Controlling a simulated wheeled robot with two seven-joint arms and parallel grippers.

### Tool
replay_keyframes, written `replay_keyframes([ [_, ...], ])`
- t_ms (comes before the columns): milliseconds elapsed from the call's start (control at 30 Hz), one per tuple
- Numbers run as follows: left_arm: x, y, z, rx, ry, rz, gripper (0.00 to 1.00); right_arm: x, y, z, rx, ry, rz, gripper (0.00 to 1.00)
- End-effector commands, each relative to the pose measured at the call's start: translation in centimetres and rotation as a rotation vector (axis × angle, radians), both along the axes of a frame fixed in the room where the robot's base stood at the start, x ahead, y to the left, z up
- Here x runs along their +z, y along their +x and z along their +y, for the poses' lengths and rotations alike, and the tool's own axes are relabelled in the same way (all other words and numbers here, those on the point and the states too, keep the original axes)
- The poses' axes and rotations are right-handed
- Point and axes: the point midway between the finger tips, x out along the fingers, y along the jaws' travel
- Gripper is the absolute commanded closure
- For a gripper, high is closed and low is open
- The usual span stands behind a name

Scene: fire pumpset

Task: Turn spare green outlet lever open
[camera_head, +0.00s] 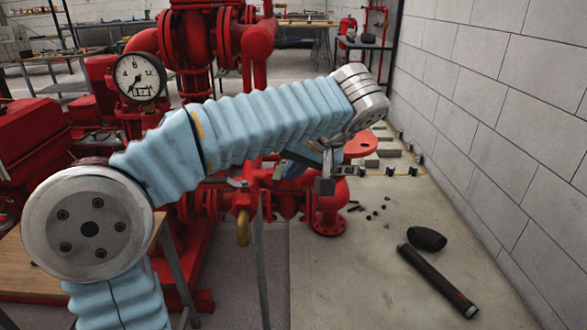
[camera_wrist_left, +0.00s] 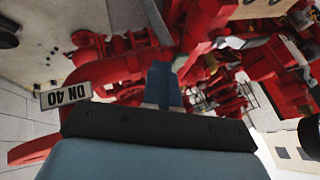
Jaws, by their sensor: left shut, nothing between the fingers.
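I cannot make out a green lever in either view. My left arm crosses in front of the red pump pipework (camera_head: 240,45) and hides part of it. My left gripper (camera_head: 288,170) is below the wrist, partly hidden behind the forearm. In the left wrist view its blue fingers (camera_wrist_left: 162,84) are together and empty, pointing at red pipes. A white DN 40 tag (camera_wrist_left: 66,94) shows beside them, upside down. Whether the fingertips touch anything is unclear. My right gripper is in neither view.
A pressure gauge (camera_head: 141,77) stands left of the pipes. A brass-coloured handle (camera_head: 243,227) hangs below my forearm. A block wall (camera_head: 500,110) closes the right side.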

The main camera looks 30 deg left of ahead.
Motion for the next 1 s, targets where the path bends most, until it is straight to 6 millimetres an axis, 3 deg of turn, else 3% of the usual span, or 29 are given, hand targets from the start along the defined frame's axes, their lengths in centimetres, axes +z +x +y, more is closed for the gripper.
replay_keyframes([
  [367,-0.2,-1.0,1.2,-0.160,0.001,-0.002,1.00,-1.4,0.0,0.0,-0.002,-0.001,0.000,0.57],
  [700,-0.2,-2.2,3.4,-0.475,0.001,-0.003,1.00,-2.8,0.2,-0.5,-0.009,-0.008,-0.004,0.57],
  [1000,0.1,-2.5,5.6,-0.759,0.000,-0.004,1.00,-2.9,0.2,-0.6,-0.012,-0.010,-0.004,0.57],
])
